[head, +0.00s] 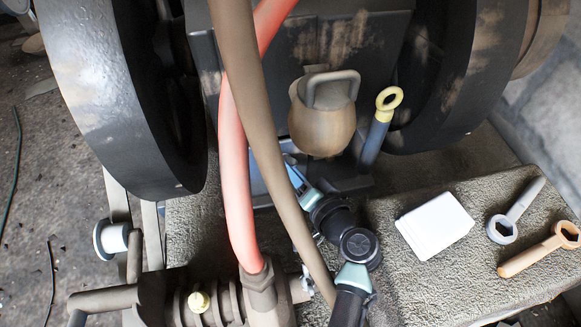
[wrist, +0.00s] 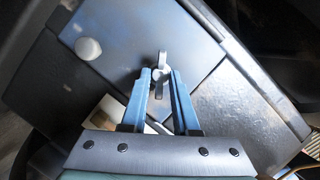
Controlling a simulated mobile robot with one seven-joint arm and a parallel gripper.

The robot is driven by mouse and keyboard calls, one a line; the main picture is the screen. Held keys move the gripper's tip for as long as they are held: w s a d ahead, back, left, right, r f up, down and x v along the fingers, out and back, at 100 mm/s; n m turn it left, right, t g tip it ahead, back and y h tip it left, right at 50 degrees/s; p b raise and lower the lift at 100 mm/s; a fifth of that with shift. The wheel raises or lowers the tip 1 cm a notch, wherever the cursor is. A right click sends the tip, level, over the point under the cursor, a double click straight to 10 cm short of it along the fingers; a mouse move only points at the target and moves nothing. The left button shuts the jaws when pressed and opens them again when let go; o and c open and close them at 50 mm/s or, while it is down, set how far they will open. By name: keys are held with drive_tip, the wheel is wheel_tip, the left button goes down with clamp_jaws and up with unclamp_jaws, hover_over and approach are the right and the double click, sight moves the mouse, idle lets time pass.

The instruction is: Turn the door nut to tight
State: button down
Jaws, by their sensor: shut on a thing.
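The door nut (wrist: 162,58) is a small grey wing nut on the face of a dark grey-blue door (wrist: 125,35) in the wrist view. One wing points up and the other points down between my fingers. My gripper (wrist: 161,76) has its two blue fingers on either side of the nut, closed on it. In the head view my arm reaches up to the engine's front, and hoses partly cover it. The nut cannot be made out there.
A red hose (head: 235,170) and a brown hose (head: 265,130) cross before my arm. A rusty round pot (head: 322,125) and a yellow-ringed blue handle (head: 378,130) are close by. A white box (head: 435,225) and two wrenches, grey (head: 515,211) and orange (head: 538,250), lie on the right ledge.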

drive_tip(key=c, duration=0.7)
unclamp_jaws()
drive_tip(key=shift+p+v, duration=1.6)
drive_tip(key=shift+v, duration=2.15)
